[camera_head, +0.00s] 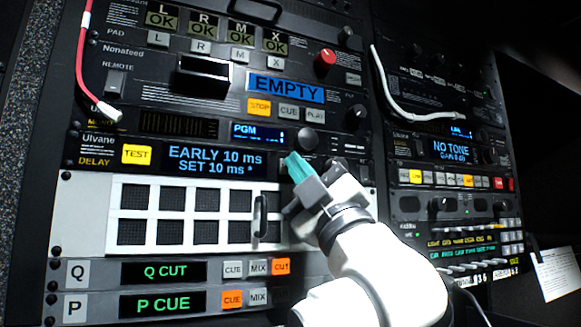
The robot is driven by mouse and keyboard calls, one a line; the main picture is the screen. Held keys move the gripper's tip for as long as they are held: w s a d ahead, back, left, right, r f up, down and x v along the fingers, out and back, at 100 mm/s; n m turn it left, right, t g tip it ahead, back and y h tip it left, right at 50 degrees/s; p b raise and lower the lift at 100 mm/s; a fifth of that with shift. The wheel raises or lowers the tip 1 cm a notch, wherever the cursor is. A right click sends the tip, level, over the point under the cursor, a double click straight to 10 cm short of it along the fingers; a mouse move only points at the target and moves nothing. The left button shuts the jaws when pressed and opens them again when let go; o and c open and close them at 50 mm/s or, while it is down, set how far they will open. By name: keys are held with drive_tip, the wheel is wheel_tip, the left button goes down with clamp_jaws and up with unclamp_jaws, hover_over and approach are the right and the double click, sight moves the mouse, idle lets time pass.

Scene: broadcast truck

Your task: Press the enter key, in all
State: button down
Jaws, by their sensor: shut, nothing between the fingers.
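My gripper (291,160) is shut and empty, with teal fingertips. Its tips are at the right end of the Ulvane delay unit's display (213,161), over the front of that unit. The display reads "EARLY 10 ms" and "SET 10 ms" with a small mark after it. A lit yellow TEST key (137,154) is at the left of the display. I cannot read an enter label on any key. The part of the delay panel behind my gripper is hidden, and I cannot tell whether the tips touch it.
A black knob (307,139) is just above my gripper. A white vent panel (172,227) with a black handle (261,216) is below. A red cable (84,60) and a white cable (402,104) hang in front of the racks. Q CUT and P CUE units are at the bottom.

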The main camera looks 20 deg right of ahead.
drive_tip(key=shift+w, duration=0.2)
idle(0.4)
drive_tip(key=shift+s, duration=0.75)
drive_tip(key=shift+s, duration=0.1)
drive_tip(key=shift+s, duration=2.4)
drive_tip(key=shift+f, duration=0.1)
